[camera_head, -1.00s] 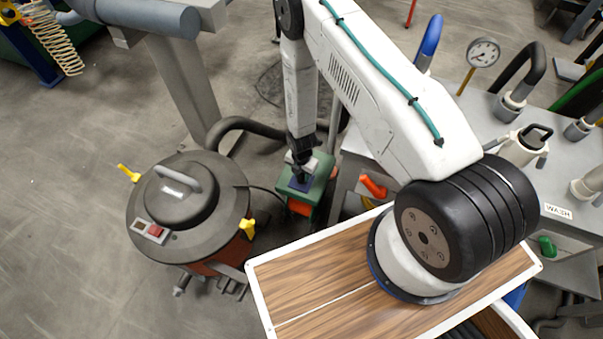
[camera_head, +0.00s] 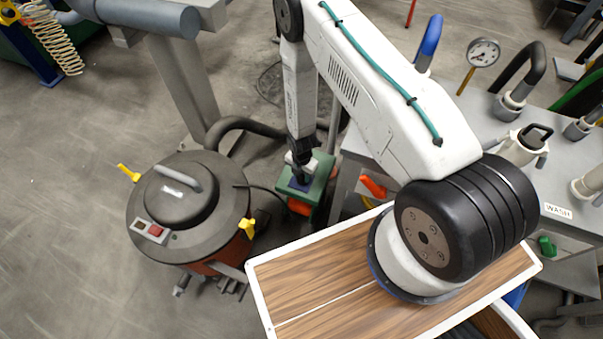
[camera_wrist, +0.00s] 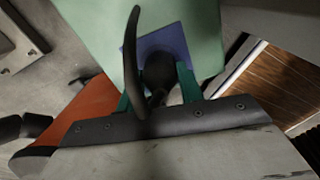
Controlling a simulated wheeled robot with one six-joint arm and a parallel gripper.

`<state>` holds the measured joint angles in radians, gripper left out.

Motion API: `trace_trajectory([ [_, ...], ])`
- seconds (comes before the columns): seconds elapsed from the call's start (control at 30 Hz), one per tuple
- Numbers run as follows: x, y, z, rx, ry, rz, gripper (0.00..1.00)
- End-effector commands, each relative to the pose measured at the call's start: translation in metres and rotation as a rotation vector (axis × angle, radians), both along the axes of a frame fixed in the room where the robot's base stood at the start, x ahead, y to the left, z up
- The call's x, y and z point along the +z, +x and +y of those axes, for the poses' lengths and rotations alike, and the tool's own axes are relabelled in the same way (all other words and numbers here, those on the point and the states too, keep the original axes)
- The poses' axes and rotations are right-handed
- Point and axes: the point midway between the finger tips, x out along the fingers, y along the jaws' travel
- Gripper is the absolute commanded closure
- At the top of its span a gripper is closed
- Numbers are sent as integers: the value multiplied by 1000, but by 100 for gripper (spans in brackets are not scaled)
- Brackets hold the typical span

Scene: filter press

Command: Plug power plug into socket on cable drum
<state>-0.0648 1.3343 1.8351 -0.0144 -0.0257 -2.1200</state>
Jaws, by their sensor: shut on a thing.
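The black power plug (camera_wrist: 157,70) is between the teal fingers of my gripper (camera_wrist: 158,90) in the wrist view, and they are shut on it. Its black cable (camera_wrist: 132,45) arcs up beside the fingers. The plug is over a blue square socket plate (camera_wrist: 178,40) on the green top of the cable drum (camera_wrist: 95,25). I cannot tell whether the plug is seated or just above the socket. In the head view, my gripper (camera_head: 302,170) points down at the green cable drum (camera_head: 320,182). The wrist hides most of the plug there.
A round vacuum-like machine (camera_head: 188,215) with a grey handle stands left of the drum. A grey bench (camera_head: 470,150) with pipes and a gauge (camera_head: 484,52) stands at the right. A dark hose (camera_head: 245,125) runs behind the drum. Open floor lies at the far left.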

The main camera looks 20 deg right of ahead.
Motion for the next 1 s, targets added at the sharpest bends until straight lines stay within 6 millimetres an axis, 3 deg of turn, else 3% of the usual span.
trace_trajectory([
  [0.23,-5,0,0,0,0,0,83],
  [0.27,-5,0,0,0,0,0,55],
  [0.33,-5,0,0,0,0,0,38],
  [0.67,-1,0,0,0,0,0,38],
  [1.0,51,1,0,0,0,-2,38],
])
